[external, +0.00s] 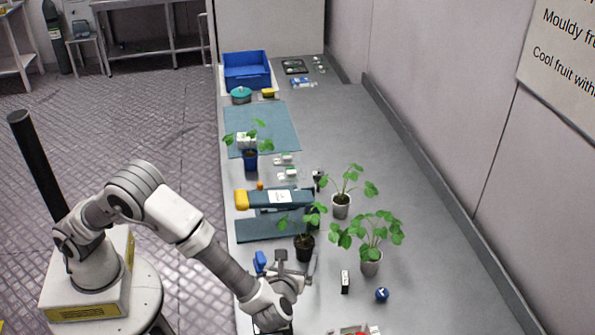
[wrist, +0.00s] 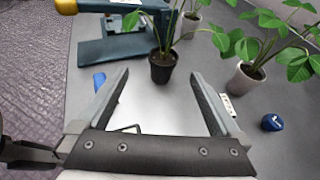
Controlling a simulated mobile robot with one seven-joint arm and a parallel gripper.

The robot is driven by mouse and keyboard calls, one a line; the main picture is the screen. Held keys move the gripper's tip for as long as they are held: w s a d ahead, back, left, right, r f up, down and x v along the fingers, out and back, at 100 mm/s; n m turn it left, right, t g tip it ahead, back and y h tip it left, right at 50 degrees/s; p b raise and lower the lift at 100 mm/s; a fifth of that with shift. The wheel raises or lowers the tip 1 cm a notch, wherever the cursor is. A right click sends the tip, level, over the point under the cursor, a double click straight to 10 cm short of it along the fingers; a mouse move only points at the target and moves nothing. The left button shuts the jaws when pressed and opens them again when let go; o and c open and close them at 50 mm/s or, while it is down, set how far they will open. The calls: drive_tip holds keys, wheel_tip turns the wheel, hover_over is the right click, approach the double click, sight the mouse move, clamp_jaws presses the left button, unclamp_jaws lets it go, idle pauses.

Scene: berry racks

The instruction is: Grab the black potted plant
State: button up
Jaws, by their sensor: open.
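The black potted plant (external: 304,246) stands upright on the grey counter, with green leaves above a small black pot. In the wrist view the black pot (wrist: 162,68) sits just beyond my fingertips, near the middle of the gap between them. My gripper (wrist: 160,82) is open and empty, pointing toward the pot from the near side. In the external view my gripper (external: 296,262) is low over the counter, close in front of the pot. The pot is not between the fingers.
White-potted plants (external: 370,262) (external: 341,206) stand right of and behind the black pot. A blue-and-yellow device (external: 275,198) stands behind it. A blue object (external: 260,261) lies left.

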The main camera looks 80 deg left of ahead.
sight(306, 236)
drive_tip(key=x, duration=0.9)
drive_tip(key=shift+w+a+f, duration=0.15)
drive_tip(key=shift+a+f, duration=0.05)
drive_tip(key=shift+a, duration=0.15)
drive_tip(key=x, duration=0.5)
drive_tip(key=shift+w+d+f+b, duration=0.1)
drive_tip(key=shift+w+f+b, duration=0.1)
drive_tip(key=shift+w+b, duration=0.15)
drive_tip(key=c, duration=1.4)
